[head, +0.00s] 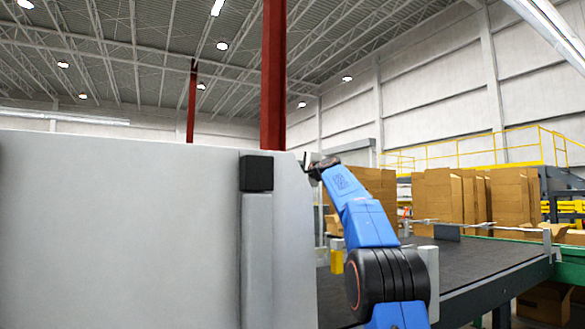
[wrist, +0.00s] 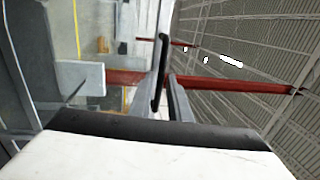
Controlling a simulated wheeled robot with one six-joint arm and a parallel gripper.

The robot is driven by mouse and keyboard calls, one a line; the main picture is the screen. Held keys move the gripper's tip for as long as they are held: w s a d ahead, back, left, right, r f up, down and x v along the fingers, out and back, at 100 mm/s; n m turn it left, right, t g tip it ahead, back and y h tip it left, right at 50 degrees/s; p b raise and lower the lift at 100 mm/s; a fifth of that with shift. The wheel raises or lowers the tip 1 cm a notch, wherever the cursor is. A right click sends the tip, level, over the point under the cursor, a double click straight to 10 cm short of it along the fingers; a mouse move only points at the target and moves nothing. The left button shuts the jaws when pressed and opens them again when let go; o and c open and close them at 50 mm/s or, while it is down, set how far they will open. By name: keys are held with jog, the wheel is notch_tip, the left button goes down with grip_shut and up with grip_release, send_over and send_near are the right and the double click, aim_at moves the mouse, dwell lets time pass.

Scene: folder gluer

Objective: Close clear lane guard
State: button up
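I cannot pick out a clear lane guard for certain in either view. My gripper (head: 311,165) is at the end of my blue arm, by the upper right edge of a large grey panel (head: 110,230); I cannot tell whether it touches the panel. In the wrist view my gripper (wrist: 168,75) shows two dark, narrow fingers with a thin gap between them. No held thing can be made out there, and a clear sheet would be hard to see. The finger opening is too small in the head view to judge.
The grey panel, with a black block (head: 256,173) on it, fills the left and hides what is behind. A dark conveyor bed (head: 470,262) runs to the right. Brown cardboard sheets (head: 436,196) stand beyond it. A red post (head: 273,75) rises behind the panel.

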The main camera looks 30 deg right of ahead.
jog(key=shift+w+r, duration=0.15)
jog(key=shift+w, duration=0.55)
jog(key=shift+w+r, duration=0.1)
jog(key=shift+w, duration=0.55)
grip_shut()
